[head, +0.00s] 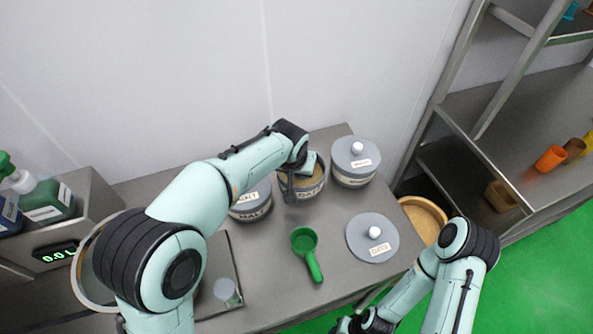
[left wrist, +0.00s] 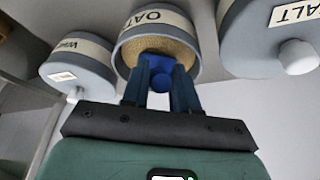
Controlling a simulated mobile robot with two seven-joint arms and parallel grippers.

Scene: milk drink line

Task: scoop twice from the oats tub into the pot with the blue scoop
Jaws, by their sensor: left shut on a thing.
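The oats tub (head: 316,181) stands open at the back of the counter, with tan oats inside; it also shows in the left wrist view (left wrist: 126,42). My left gripper (head: 303,182) is over the tub. It is shut on the blue scoop (left wrist: 182,80), whose end is at the tub's mouth against the oats. How deep the scoop sits is hidden; the head view does not show it clearly. The pot (head: 82,284) is at the left, mostly hidden behind my left arm. My right gripper (head: 362,325) is at the bottom edge, partly cut off.
A lidded malt tub (head: 251,205) and another lidded tub (head: 354,163) flank the oats tub. A green scoop (head: 305,245) and a loose grey lid (head: 372,237) lie on the counter in front. A round wooden-coloured container (head: 424,216) and shelves (head: 520,130) are at right.

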